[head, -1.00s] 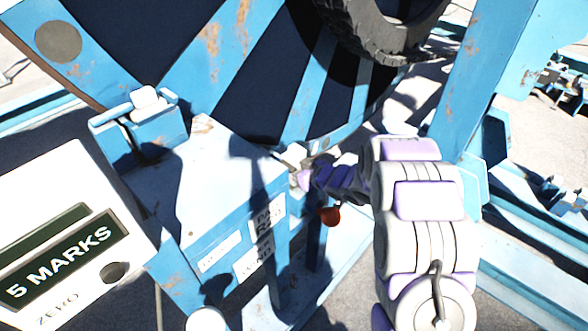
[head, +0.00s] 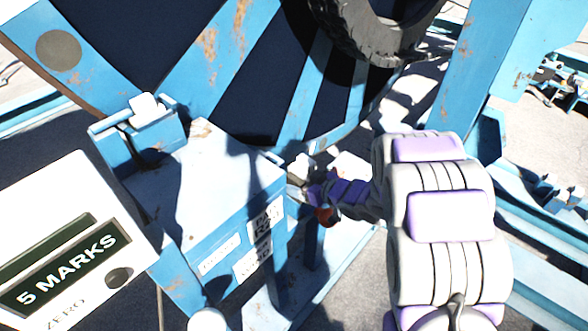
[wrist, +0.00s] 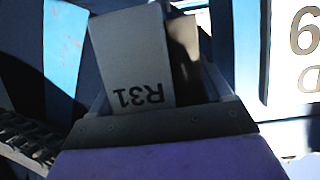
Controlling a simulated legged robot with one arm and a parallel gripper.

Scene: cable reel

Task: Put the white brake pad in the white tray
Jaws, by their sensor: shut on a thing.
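The white brake pad shows in the wrist view (wrist: 132,50) as a pale block marked R31, much of it in shadow. It sits between the fingers of my gripper (wrist: 165,95), which is shut on it. In the head view, my purple and grey gripper (head: 312,190) is at the right end of the blue bench, beside a small pale block (head: 300,168) that appears to be the pad. The fingertips are small and partly hidden there. I cannot clearly make out the white tray; a pale patch (head: 350,165) behind my wrist is partly covered.
A blue bench (head: 200,165) with labels stands left of my gripper. A blue holder (head: 140,130) with a white block is on it. A large reel (head: 250,90) and black tyre (head: 375,35) rise behind. A white "5 MARKS" box (head: 75,240) is at lower left.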

